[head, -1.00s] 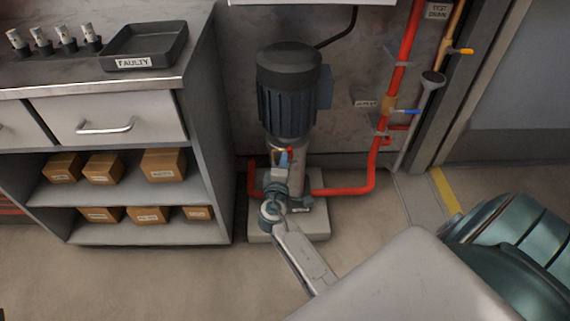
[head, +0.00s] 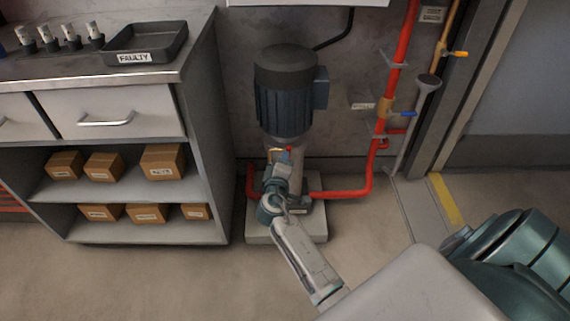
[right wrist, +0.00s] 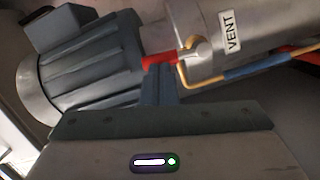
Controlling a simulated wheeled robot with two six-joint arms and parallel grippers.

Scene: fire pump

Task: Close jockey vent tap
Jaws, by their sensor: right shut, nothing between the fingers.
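The jockey pump (head: 287,95) stands upright against the wall, with a dark ribbed motor on a pale cylinder. A label reading VENT (right wrist: 232,33) is on that cylinder in the right wrist view. Next to the label is the vent tap, a small pale fitting with a red lever (right wrist: 163,60). In the head view only a small red and yellow bit of it shows above my gripper. My right gripper (head: 283,165) is shut and empty. Its fingers (right wrist: 158,82) are right by the red lever; whether they touch it I cannot tell. My left gripper is out of view.
A thin yellow pipe with a blue sleeve (right wrist: 258,69) runs beside the tap. Red pipes (head: 340,193) leave the pump's foot. A shelf unit (head: 205,180) with cartons stands close on the left.

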